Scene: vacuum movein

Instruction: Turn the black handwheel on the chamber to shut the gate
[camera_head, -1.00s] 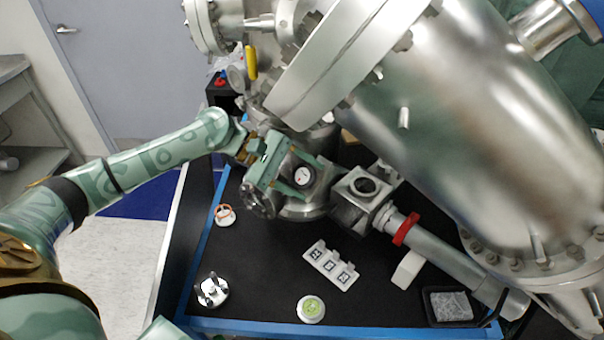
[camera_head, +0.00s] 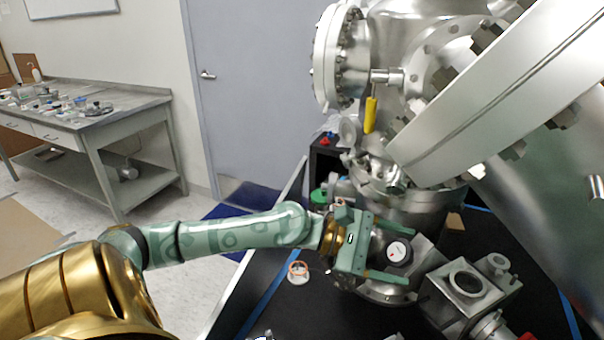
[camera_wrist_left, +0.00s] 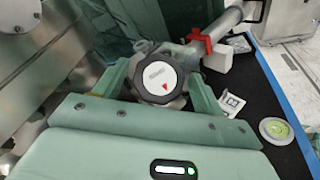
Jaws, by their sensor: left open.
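In the left wrist view the wheel (camera_wrist_left: 157,78) lies between the two green fingers of the left gripper (camera_wrist_left: 158,88). I cannot tell whether the fingers touch its rim. The gate itself is hidden. My right gripper is out of view.
A steel block with a round opening (camera_head: 468,283) stands right of the wheel. A large flange (camera_head: 490,95) overhangs above. A side bench (camera_head: 90,120) stands far left.

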